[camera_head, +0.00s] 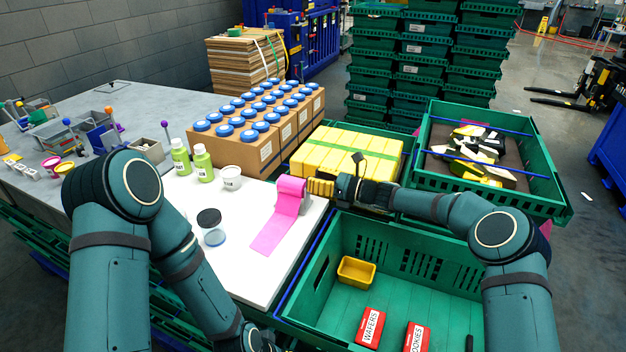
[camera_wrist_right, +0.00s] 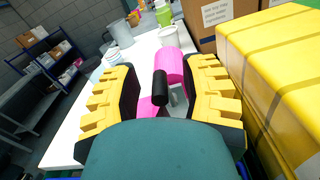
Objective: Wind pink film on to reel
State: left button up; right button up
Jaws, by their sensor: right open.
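The pink film reel (camera_head: 291,187) stands on the white table top (camera_head: 262,284) near its right edge. A loose pink strip (camera_head: 271,237) runs from it across the table towards the front. My right gripper (camera_head: 314,187) is just right of the reel, with its yellow fingers pointing at it. In the right wrist view, my right gripper (camera_wrist_right: 164,95) is open. A black crank handle (camera_wrist_right: 160,88) shows between its fingers, in front of the pink roll (camera_wrist_right: 172,65).
A yellow wrapped pack (camera_head: 340,148) lies close behind my right gripper. A white tub (camera_head: 231,178), green bottles (camera_head: 203,163) and a black lid (camera_head: 209,218) stand left of the reel. A green crate (camera_head: 320,270) with small boxes sits in front right.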

jog(key=shift+w+a, duration=0.15)
jog(key=shift+a, duration=0.4)
grip_shut()
jog(key=n+b, duration=0.2)
jog(key=s+n+b, duration=0.1)
jog(key=n+b, duration=0.1)
jog(key=s+f+n+b, duration=0.1)
jog(key=n+b, duration=0.2)
jog(key=shift+s+a, duration=0.25)
jog(key=shift+a, duration=0.15)
dwell(0.4)
